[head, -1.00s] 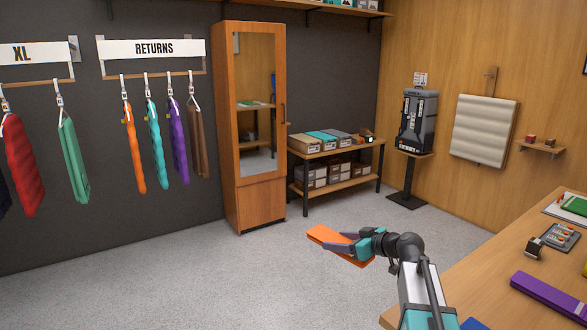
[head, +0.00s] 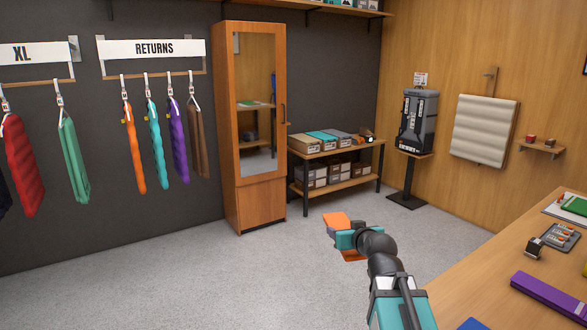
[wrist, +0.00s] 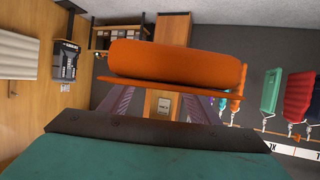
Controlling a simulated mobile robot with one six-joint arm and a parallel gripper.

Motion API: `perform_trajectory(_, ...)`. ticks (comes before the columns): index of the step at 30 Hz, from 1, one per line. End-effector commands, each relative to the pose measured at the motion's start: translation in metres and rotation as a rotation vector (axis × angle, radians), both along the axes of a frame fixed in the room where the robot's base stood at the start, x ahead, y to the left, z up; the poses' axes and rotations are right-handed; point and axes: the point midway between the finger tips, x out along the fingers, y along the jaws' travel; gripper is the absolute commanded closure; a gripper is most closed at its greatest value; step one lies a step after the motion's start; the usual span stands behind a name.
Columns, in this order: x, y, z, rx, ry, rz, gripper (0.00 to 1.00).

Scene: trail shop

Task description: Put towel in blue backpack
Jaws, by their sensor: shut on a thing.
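My gripper (head: 343,240) is shut on an orange towel (head: 337,219), held in the air over the open floor, left of the wooden counter. In the wrist view the orange towel (wrist: 175,62) has a thick rounded part and a thin flat layer, lying across my purple fingers (wrist: 160,100). The fingertips are hidden behind it. No blue backpack can be made out. A small blue patch (head: 474,324) shows at the bottom edge on the counter, too cut off to identify.
The wooden counter (head: 470,275) at right holds a purple item (head: 550,298) and a card device (head: 560,237). A mirrored cabinet (head: 252,205), a box shelf (head: 340,152) and hanging garments (head: 155,140) line the back. The floor between is clear.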

Motion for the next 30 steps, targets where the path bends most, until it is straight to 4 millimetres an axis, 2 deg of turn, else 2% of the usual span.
perform_trajectory(12, 0.007, -0.015, 0.025, 0.000, 0.000, -0.150, 0.69)
perform_trajectory(30, 0.007, -0.015, 0.026, 0.001, 0.001, -0.177, 0.69)
